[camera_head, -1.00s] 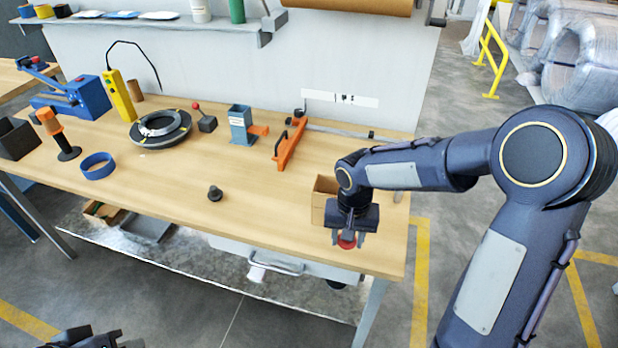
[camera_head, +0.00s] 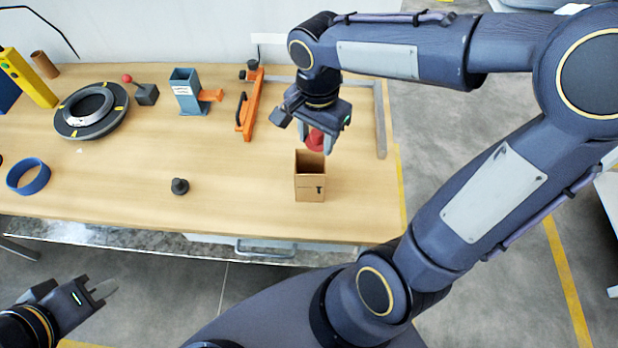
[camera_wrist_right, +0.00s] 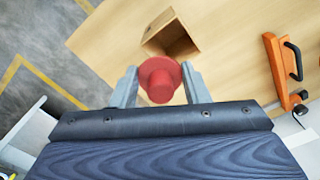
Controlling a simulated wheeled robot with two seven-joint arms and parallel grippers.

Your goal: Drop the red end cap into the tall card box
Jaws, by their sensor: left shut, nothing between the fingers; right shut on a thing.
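The red end cap (camera_head: 316,139) is held between the fingers of my right gripper (camera_head: 318,142), which is shut on it. In the right wrist view the red cap (camera_wrist_right: 160,78) sits between both fingertips. The tall card box (camera_head: 310,188) stands upright and open-topped on the bench. In the head view the cap is just above and behind the box opening; in the right wrist view the box (camera_wrist_right: 172,40) shows beyond the cap, its opening partly hidden by it. My left gripper (camera_head: 98,290) is empty, low at the left, off the bench's front edge.
A dark knob-like part (camera_head: 180,186) stands on the bench left of the box. An orange clamp (camera_head: 249,105), a blue-grey holder (camera_head: 186,92), a black ring with a coil (camera_head: 92,110) and a blue ring (camera_head: 28,176) lie further left. The bench around the box is clear.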

